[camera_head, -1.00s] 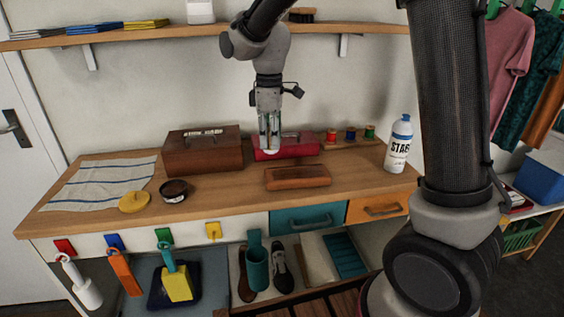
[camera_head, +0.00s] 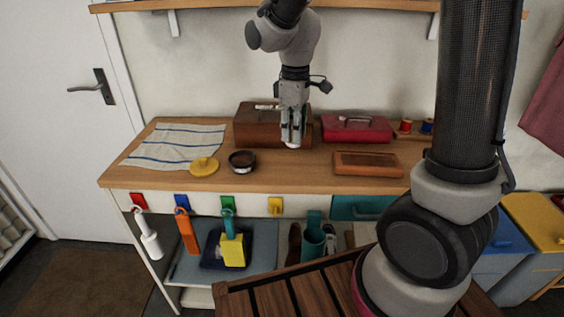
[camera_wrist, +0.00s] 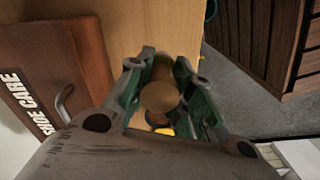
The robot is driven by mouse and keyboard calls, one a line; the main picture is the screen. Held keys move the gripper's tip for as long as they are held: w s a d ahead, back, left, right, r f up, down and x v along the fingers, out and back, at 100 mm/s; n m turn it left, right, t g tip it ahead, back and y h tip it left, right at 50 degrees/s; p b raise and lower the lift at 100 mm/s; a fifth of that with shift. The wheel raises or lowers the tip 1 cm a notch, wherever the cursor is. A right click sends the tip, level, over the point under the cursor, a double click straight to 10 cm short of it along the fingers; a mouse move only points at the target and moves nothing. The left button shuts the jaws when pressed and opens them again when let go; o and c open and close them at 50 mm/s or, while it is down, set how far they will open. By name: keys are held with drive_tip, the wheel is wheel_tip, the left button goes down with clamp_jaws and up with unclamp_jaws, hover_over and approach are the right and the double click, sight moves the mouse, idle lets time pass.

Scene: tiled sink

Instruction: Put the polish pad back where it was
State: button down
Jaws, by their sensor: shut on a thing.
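My gripper (camera_head: 292,143) is shut on a small round pad, taken to be the polish pad; its tan disc (camera_wrist: 158,97) shows between the green-lined fingers in the wrist view. In the head view only a pale bit shows at the fingertips. The gripper points down above the counter, in front of the right part of the brown shoe care box (camera_head: 258,130). An open dark tin (camera_head: 242,161) stands to its left on the counter, with a yellow round lid (camera_head: 204,166) beside it.
A striped cloth (camera_head: 175,146) lies at the counter's left. A red case (camera_head: 356,130) stands behind right, with a flat brown wooden block or tray (camera_head: 367,164) before it. The counter (camera_head: 290,172) is bare below my gripper.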

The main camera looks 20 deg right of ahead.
wheel_tip(320, 180, down, 8)
drive_tip(key=shift+r, duration=0.1)
drive_tip(key=shift+f, duration=0.2)
drive_tip(key=c, duration=1.3)
unclamp_jaws()
wheel_tip(320, 180, up, 11)
drive_tip(key=shift+r, duration=0.75)
drive_tip(key=s+d+r+m+t, duration=0.1)
drive_tip(key=s+d+r+m, duration=0.1)
drive_tip(key=s+d, duration=0.3)
drive_tip(key=s+d+r+m+t, duration=0.1)
drive_tip(key=s+d+r+m, duration=0.2)
drive_tip(key=s+d+m, duration=0.2)
drive_tip(key=s+d+r+m+t, duration=0.2)
drive_tip(key=s+d+m, duration=0.1)
drive_tip(key=s, duration=0.6)
drive_tip(key=shift+d+r+m, duration=0.15)
drive_tip(key=shift+d+m, duration=0.25)
drive_tip(key=shift+d, duration=0.5)
